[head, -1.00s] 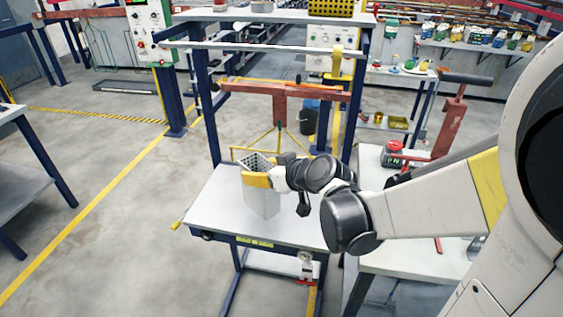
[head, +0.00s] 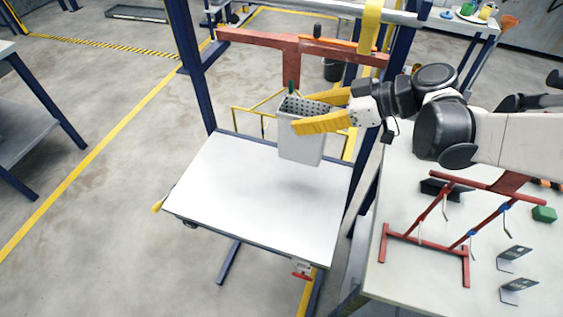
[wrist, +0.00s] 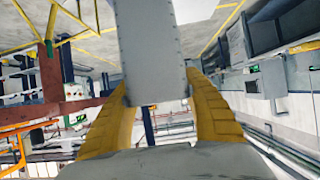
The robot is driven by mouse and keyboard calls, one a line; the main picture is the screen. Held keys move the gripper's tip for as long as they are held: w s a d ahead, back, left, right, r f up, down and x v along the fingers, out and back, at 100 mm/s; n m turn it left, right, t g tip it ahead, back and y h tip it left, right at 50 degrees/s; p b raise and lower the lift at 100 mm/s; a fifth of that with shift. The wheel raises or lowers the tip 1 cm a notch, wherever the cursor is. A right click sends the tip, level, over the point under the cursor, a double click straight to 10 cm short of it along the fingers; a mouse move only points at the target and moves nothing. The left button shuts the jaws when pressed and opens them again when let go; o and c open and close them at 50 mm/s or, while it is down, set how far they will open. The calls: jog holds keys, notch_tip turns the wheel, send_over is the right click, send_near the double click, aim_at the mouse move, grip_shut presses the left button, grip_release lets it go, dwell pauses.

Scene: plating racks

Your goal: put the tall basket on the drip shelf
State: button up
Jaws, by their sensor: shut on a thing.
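The tall basket (head: 301,146) is a pale grey upright box with a perforated dark top in the head view. My gripper (head: 305,110) is shut on it near its top, with a yellow finger on each side. In the wrist view the basket (wrist: 150,55) stands between the two yellow fingers. The white flat top (head: 245,205) between blue posts appears to be the drip shelf. The basket overlaps its back right part in the picture and looks held above it; the exact gap cannot be told.
A red crossbar (head: 260,42) and a yellow wire frame (head: 250,118) stand behind the basket. A blue post (head: 188,65) rises at the back left. A white table (head: 400,275) at the right holds a red stand (head: 428,252). The white top is bare.

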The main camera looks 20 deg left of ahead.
jog(key=s+a+f+b, duration=0.6)
jog(key=a+f, duration=0.3)
jog(key=f, duration=0.1)
jog(key=shift+a+f, duration=0.25)
jog(key=shift+a, duration=0.05)
jog(key=shift+w+f+b, duration=0.1)
jog(key=shift+f+b, duration=0.1)
jog(key=shift+b, duration=0.1)
jog(key=o, duration=1.4)
jog(key=shift+r, duration=0.1)
jog(key=shift+r, duration=0.1)
